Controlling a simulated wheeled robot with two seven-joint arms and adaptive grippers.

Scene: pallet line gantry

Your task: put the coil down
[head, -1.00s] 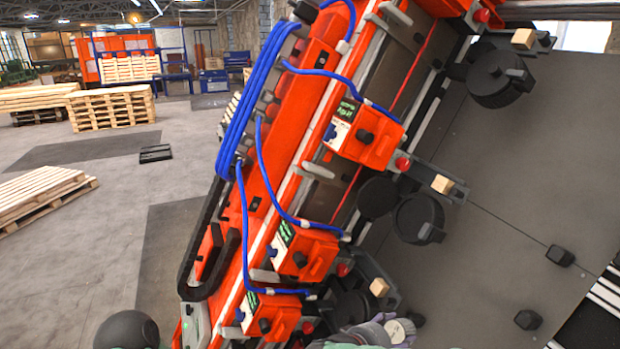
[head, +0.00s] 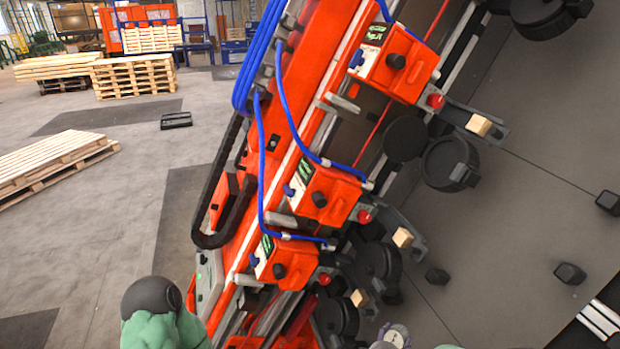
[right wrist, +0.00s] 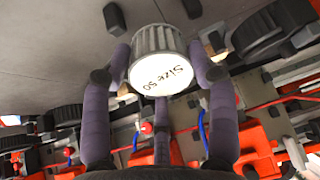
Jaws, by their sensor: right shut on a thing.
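The coil (right wrist: 161,42) is a short grey ribbed cylinder with a white round face that reads "Size 50". In the right wrist view it sits between the purple-grey fingers of my right gripper (right wrist: 160,68), which is shut on it. In the head view my right gripper (head: 391,338) shows only in part at the bottom edge. I cannot make out there what lies under the coil or whether it touches anything. My left gripper is out of view.
A tilted-looking orange machine (head: 285,140) with blue hoses (head: 262,60) fills the middle. Its orange boxes (head: 325,195), black rollers (head: 450,162) and brackets with wooden blocks (head: 478,125) reach over a dark grey floor plate (head: 540,130). Pallets (head: 135,78) stand far left.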

